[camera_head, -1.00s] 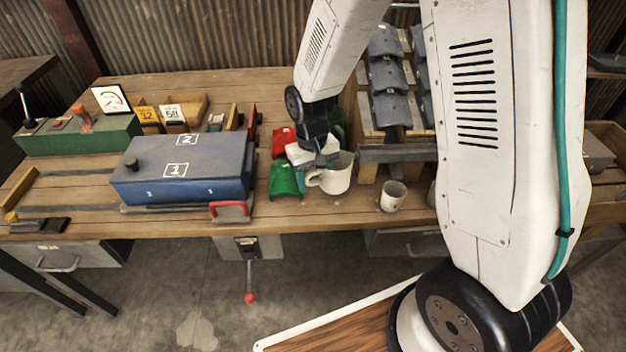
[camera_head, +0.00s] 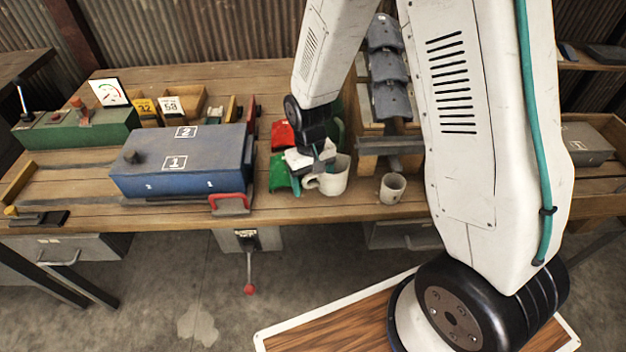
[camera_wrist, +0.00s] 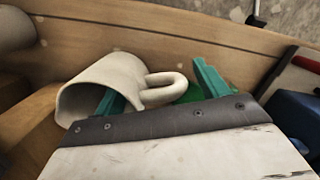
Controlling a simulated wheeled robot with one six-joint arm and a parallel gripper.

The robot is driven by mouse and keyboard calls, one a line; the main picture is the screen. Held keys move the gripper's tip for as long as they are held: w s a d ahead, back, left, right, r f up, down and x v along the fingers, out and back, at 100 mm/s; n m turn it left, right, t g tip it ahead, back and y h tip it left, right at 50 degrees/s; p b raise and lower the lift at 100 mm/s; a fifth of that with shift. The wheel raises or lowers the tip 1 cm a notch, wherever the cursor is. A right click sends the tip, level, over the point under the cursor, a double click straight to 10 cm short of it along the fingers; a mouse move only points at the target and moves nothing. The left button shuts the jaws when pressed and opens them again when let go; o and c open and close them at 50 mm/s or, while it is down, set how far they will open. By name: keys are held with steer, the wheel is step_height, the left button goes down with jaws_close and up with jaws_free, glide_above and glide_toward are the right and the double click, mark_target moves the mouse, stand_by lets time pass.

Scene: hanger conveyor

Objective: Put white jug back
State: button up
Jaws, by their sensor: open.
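The white jug (camera_head: 334,178) stands on the wooden bench near its front edge, right of the green and red pieces. In the wrist view the jug (camera_wrist: 103,85) shows its open mouth at the left and its handle (camera_wrist: 165,88) at the right. My gripper (camera_head: 318,165) is at the jug's handle side. The handle lies between the fingers. Whether a finger touches the jug I cannot tell.

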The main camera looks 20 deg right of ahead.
step_height(320, 180, up, 13)
steer(key=w, duration=0.1)
steer(key=s+d+r+t, duration=0.1)
steer(key=s+d+r, duration=0.3)
steer(key=s+r, duration=0.6)
steer(key=s+d+r, duration=0.1)
steer(key=s+r, duration=0.2)
steer(key=s, duration=0.3)
steer(key=s+d+r+t, duration=0.1)
steer(key=s+r, duration=0.2)
steer(key=s, duration=0.4)
steer(key=shift+s+d+r+m, duration=0.2)
steer(key=shift+s+r+m, duration=0.1)
steer(key=shift+r+m, duration=0.1)
